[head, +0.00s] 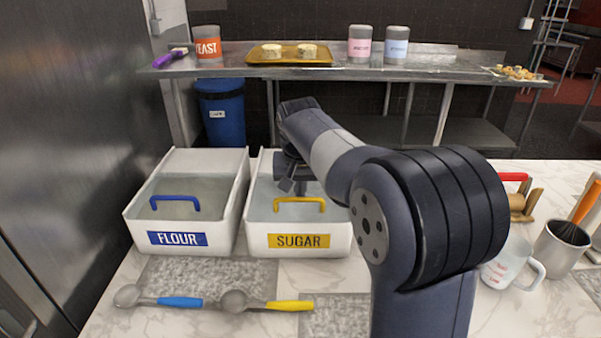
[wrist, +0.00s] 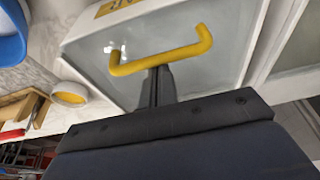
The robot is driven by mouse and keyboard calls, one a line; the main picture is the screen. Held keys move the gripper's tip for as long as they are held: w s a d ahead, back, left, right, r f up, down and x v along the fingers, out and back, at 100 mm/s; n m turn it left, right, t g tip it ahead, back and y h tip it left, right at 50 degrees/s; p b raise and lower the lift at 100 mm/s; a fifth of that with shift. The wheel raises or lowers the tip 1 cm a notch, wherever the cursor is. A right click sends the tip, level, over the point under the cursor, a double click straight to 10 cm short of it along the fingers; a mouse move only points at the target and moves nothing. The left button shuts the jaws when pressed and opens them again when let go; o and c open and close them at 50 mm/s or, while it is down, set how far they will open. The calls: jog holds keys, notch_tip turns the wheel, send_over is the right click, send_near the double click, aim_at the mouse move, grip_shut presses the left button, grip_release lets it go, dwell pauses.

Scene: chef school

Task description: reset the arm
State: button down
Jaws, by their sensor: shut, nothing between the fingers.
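My arm reaches forward over the counter in the head view, its links covering part of the sugar bin. My gripper (head: 291,187) hangs over the sugar bin (head: 338,243), behind its yellow handle (head: 299,201). In the wrist view my gripper (wrist: 158,72) is shut and empty. Its fingertips are close to the yellow handle (wrist: 165,60) of the bin lid; I cannot tell whether they touch it. The handle is not between the fingers.
The flour bin (head: 141,229) with a blue handle stands left of the sugar bin. A blue spoon (head: 179,301) and a yellow spoon (head: 289,306) lie in front. A measuring cup (head: 508,262) and a metal container (head: 556,253) stand right. A steel shelf (head: 432,68) is behind.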

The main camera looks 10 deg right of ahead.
jog(key=v, duration=1)
jog(key=shift+s+a, duration=0.1)
jog(key=shift+x, duration=3.7)
jog(key=shift+s, duration=0.1)
